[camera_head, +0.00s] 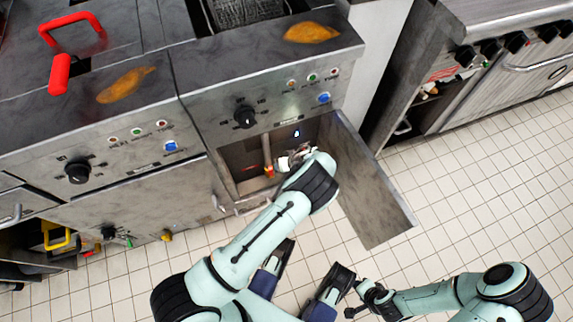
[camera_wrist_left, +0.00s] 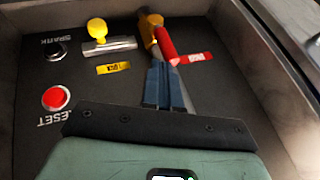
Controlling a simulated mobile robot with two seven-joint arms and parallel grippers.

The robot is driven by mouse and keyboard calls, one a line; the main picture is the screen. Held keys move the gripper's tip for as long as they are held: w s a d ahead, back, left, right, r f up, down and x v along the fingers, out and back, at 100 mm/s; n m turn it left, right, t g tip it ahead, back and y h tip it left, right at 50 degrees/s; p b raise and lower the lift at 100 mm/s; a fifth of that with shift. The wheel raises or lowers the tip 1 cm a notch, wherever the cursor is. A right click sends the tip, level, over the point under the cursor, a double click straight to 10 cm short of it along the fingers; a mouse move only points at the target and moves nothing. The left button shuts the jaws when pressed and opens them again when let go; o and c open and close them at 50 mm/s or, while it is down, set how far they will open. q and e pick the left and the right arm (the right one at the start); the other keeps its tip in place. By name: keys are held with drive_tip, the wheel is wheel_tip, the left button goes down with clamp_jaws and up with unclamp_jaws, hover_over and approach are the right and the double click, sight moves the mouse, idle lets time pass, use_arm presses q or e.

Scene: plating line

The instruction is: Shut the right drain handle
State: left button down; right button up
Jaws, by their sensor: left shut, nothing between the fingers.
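The right drain's red handle (camera_wrist_left: 166,45) shows in the wrist view on a brass-coloured valve body (camera_wrist_left: 150,22), slanting across the pipe. In the head view the red handle (camera_head: 268,171) is a small spot inside the open right cabinet. My left gripper (camera_head: 283,162) reaches into that cabinet. In the wrist view its blue fingers (camera_wrist_left: 165,68) are together, with nothing between them. Their tips are just below the red handle; I cannot tell whether they touch it. My right gripper (camera_head: 354,298) hangs over the floor, away from the cabinet, its jaws too small to read.
The cabinet door (camera_head: 375,195) stands open to the right of my left arm. Red fryer handles (camera_head: 72,32) are at upper left. The tiled floor (camera_head: 470,190) is clear.

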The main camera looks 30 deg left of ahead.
use_arm(q)
drive_tip(key=shift+a+f, duration=0.3)
drive_tip(key=shift+f, duration=0.1)
use_arm(e)
drive_tip(key=shift+s+f, duration=0.2)
drive_tip(key=shift+s, duration=0.1)
